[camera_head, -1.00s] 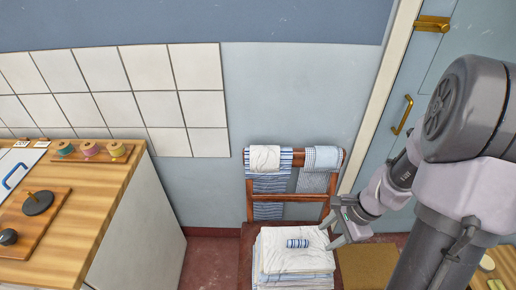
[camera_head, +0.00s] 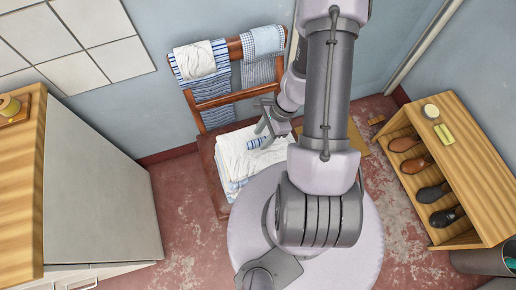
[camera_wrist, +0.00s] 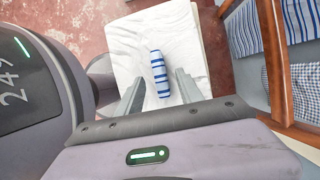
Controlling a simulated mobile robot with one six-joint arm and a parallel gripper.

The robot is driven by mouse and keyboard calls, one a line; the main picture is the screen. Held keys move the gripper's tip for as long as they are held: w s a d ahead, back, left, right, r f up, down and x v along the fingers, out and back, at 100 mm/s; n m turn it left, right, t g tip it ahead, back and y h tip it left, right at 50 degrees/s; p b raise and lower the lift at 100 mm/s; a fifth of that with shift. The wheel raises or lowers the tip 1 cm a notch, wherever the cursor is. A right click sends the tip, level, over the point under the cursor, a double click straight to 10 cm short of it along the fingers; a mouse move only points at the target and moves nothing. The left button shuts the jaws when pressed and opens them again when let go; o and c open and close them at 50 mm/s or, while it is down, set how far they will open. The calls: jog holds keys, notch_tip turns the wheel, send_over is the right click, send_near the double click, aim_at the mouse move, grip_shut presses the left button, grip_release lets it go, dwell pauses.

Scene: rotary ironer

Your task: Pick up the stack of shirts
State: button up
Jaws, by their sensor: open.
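The stack of shirts (camera_head: 238,163) is a pile of folded white cloth with blue-striped layers lower down, lying on a low reddish-brown stand (camera_head: 211,181). A small rolled blue-and-white striped cloth (camera_wrist: 159,72) lies on top of it. My gripper (camera_head: 268,122) is open above the stack. In the wrist view, the white top of the stack (camera_wrist: 132,58) shows below my gripper (camera_wrist: 158,86), with the striped roll between the two fingers in the picture. The gap between fingers and cloth is hard to judge. My arm hides part of the stack's right side in the head view.
A wooden rack (camera_head: 204,104) with hanging towels stands close behind the stack; it shows at right in the wrist view (camera_wrist: 277,62). A wooden shoe shelf (camera_head: 468,150) stands right, a wood-topped counter (camera_head: 24,190) left. Red floor (camera_head: 180,220) lies open between counter and stand.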

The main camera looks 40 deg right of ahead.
aim_at(258, 155)
jog(key=x, duration=0.2)
jog(key=shift+a+f+b, duration=0.1)
jog(key=shift+f+b, duration=0.25)
jog(key=shift+b, duration=0.05)
jog(key=shift+r, duration=0.15)
grip_shut()
dwell(0.8)
